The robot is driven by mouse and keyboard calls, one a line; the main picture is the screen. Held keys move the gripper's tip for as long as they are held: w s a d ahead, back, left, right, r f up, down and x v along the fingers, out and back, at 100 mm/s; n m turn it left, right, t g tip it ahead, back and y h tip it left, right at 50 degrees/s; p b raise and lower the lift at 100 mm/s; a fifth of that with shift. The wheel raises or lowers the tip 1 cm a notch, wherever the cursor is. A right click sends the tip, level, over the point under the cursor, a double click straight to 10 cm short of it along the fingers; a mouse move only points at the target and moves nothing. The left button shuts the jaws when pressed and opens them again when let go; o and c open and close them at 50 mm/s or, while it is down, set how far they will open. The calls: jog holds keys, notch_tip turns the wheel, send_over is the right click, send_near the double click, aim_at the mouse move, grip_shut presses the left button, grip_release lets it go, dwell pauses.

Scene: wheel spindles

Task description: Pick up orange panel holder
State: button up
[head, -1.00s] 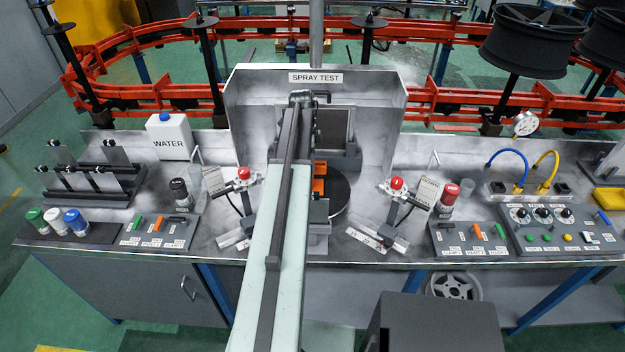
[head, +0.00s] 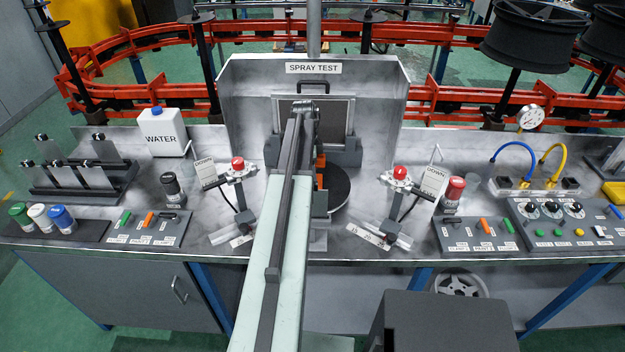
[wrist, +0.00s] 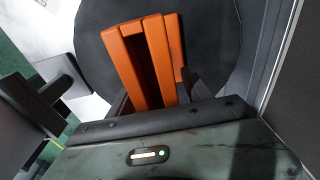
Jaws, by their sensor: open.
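The orange panel holder (wrist: 150,58) fills the upper middle of the wrist view. It is a slotted block with a dark gap between its upright walls, over a round dark turntable (wrist: 215,30). In the head view only a strip of the orange holder (head: 320,172) shows beside my arm, near the turntable (head: 340,188). My gripper (wrist: 160,95) is open, with dark fingers on either side of the holder's near end. Whether they touch it cannot be told.
The spray-test booth (head: 232,100) stands behind and around the turntable. Nozzle stands with red knobs (head: 238,163) (head: 400,172) flank it. A water container (head: 163,138) and panel rack (head: 80,185) are at left; switch boxes (head: 475,235) are at right.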

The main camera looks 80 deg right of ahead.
jog(key=shift+r, duration=0.1)
grip_shut()
jog(key=shift+r, duration=0.1)
